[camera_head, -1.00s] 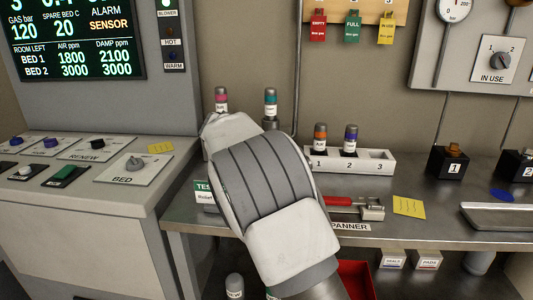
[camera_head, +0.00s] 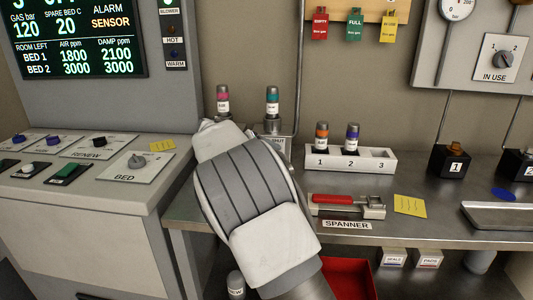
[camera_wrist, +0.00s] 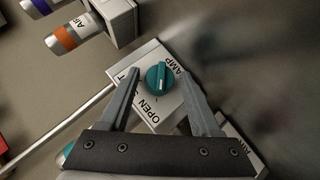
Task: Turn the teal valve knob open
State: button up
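The teal valve knob (camera_wrist: 158,77) sits on a white plate (camera_wrist: 151,57) in the wrist view. It is round with a raised grip bar and a pale line, which runs roughly up and down the picture. "OPEN" is printed on the plate just below the knob. My gripper (camera_wrist: 160,73) is open, with one finger left and one right of the knob and gaps showing on both sides. I cannot tell whether the fingertips are at knob height or still above it.
A white numbered rack (camera_head: 378,163) holds orange and purple bottles to the right. A red-handled spanner (camera_head: 333,199) lies in front of it. The control console (camera_head: 70,205) stands left.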

jog(key=shift+o, duration=0.5)
jog(key=shift+s+a+r, duration=0.1)
jog(key=shift+s+r, duration=0.05)
jog(key=shift+r, duration=0.05)
jog(key=p+v, duration=0.2)
jog(key=v, duration=1.5)
jog(key=shift+p, duration=0.4)
jog(key=shift+f, duration=0.1)
